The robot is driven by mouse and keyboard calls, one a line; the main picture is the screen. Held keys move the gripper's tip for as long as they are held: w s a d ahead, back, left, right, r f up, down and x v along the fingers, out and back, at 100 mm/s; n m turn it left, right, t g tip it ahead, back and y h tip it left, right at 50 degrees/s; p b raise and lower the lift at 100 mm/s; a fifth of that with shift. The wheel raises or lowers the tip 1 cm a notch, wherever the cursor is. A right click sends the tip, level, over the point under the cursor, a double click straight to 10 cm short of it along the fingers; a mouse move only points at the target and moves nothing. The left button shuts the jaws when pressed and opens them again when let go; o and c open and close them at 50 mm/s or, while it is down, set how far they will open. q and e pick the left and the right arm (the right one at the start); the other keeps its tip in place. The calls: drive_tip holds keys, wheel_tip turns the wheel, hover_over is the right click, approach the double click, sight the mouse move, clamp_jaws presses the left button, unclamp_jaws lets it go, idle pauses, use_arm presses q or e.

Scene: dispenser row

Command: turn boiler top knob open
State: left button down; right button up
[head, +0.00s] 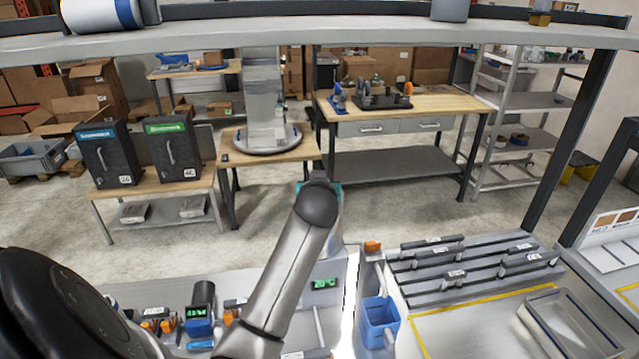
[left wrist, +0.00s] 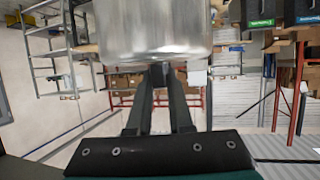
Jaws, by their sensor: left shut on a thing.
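The boiler (head: 334,222) is a metal cylinder behind my left forearm in the head view, above a grey base with a green-lit display (head: 325,284). Much of it is hidden by my arm. In the left wrist view, which looks upside down, its shiny body (left wrist: 155,30) fills the top middle. My left gripper (left wrist: 160,78) has its dark fingers converging at the boiler's top edge, shut on a small dark part there, which I take as the top knob. The knob is mostly hidden between the fingers, so its turn angle cannot be told. My right gripper is not in view.
A blue open bin (head: 379,322) stands right of the boiler, beside a grey rack with several bars (head: 470,268). Several small devices, one with a green display (head: 202,300), crowd the bench to the left. A shelf (head: 330,32) crosses overhead.

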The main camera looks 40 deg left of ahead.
use_arm(q)
drive_tip(key=shift+f+n+g+y+b, duration=0.15)
drive_tip(key=shift+n+g+y+b, duration=0.15)
drive_tip(key=shift+n+g+y, duration=0.65)
drive_tip(key=shift+n+g, duration=0.25)
drive_tip(key=shift+n, duration=0.1)
drive_tip(key=c, duration=0.8)
unclamp_jaws()
